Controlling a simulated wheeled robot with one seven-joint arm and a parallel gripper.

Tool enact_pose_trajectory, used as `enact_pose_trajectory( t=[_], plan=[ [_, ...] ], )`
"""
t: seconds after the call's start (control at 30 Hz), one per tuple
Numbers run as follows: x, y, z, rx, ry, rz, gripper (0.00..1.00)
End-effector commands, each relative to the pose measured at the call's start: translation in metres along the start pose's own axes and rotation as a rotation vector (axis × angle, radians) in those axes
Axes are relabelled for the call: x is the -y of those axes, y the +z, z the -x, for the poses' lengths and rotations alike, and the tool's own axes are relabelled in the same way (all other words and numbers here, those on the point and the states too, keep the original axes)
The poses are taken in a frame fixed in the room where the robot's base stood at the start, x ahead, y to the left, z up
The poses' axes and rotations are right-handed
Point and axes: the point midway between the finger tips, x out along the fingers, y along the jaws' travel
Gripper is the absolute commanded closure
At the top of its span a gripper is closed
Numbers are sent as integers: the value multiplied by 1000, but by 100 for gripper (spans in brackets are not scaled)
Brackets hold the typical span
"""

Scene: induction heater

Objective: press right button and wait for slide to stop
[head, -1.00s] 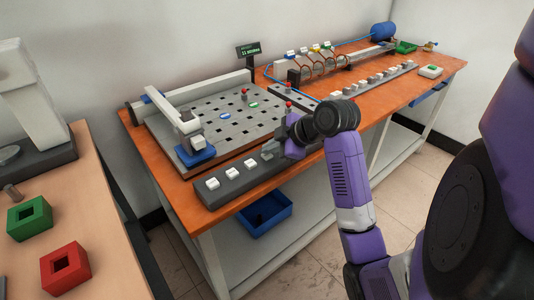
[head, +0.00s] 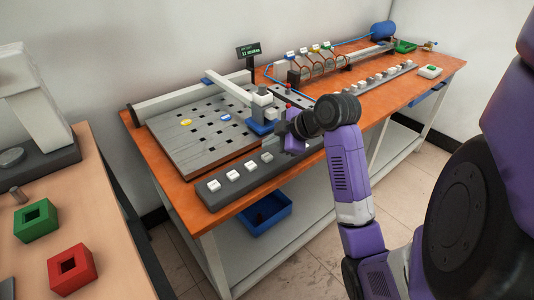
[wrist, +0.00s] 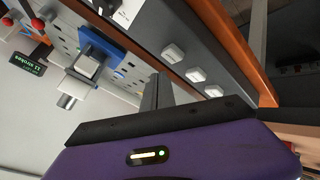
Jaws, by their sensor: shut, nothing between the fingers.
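The grey button strip (head: 240,181) lies along the front of the orange bench, with a row of white buttons. The rightmost button that shows (head: 267,156) is beside my gripper, whose tips are hard to make out in the head view. In the wrist view my gripper (wrist: 158,88) is shut and empty, with white buttons (wrist: 196,74) beyond it; contact with a button cannot be told. The slide, a grey carriage with a blue base (head: 262,127), is at the right end of the slotted board (head: 190,150), close behind my gripper.
A small display (head: 249,49) stands behind the board. Yellow (head: 186,122) and blue (head: 225,117) discs lie on the board. Red knobs, coiled parts and a blue cylinder (head: 383,31) are further right. A side table holds green (head: 36,220) and red (head: 72,268) blocks.

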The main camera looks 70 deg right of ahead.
Motion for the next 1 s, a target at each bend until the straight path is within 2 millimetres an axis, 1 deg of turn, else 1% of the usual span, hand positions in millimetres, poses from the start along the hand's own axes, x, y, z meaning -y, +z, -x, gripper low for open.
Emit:
enact_pose_trajectory(
  t=[0.03,0.1,0.5,1.0],
  plan=[
    [-4,-5,6,-1,0,1,100],
    [-8,-8,11,0,0,1,100],
    [-26,-26,35,0,1,0,100],
    [-26,-26,36,0,0,0,100]
  ],
)
